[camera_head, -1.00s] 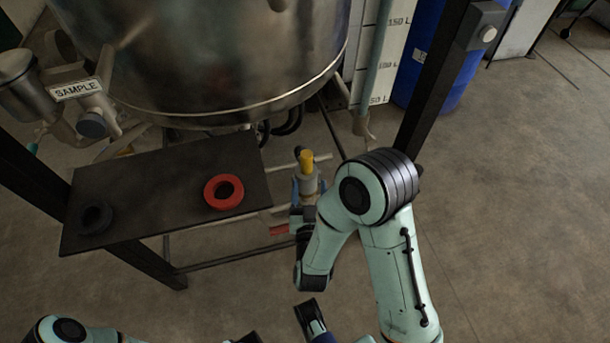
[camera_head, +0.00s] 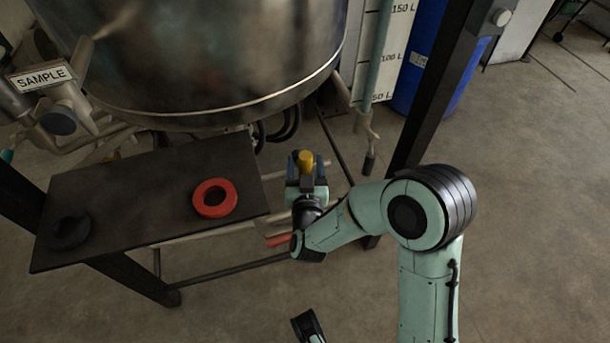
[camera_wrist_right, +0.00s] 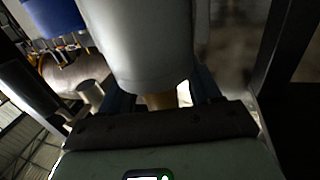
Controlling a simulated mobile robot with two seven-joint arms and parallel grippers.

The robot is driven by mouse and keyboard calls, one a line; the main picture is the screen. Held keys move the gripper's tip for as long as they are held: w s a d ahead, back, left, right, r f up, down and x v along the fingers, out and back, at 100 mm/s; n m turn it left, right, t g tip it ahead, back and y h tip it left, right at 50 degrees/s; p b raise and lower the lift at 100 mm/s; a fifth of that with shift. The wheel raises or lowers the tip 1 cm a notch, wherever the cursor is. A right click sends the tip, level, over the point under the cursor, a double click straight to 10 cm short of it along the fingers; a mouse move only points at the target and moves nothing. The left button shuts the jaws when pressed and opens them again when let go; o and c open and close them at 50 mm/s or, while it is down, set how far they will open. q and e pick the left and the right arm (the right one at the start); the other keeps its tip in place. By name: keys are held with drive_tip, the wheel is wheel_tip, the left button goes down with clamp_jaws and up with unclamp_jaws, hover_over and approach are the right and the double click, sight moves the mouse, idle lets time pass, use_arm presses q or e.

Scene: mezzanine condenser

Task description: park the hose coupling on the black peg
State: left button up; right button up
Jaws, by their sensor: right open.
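A pale grey fitting with a yellow top (camera_head: 305,160), which looks like the hose coupling, stands upright just right of the dark shelf (camera_head: 150,185). My right gripper (camera_head: 306,172) is open, its blue fingers around this fitting; contact cannot be told. In the right wrist view a large pale cylinder (camera_wrist_right: 138,50) fills the space in front of the fingers. On the shelf, a black ring-shaped piece (camera_head: 68,229) at the left end may be the black peg. A dark tip (camera_head: 308,325) at the bottom edge may be my left gripper; its jaws are mostly hidden.
A red ring-shaped piece (camera_head: 215,198) sits on the shelf's right half. The steel vessel (camera_head: 200,60) overhangs the shelf's back. A dark post (camera_head: 435,90) stands right of the fitting, and a red handle (camera_head: 279,240) lies below it.

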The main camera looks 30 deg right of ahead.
drive_tip(key=shift+w+d, duration=0.25)
drive_tip(key=shift+w, duration=0.2)
drive_tip(key=shift+r, duration=0.1)
clamp_jaws()
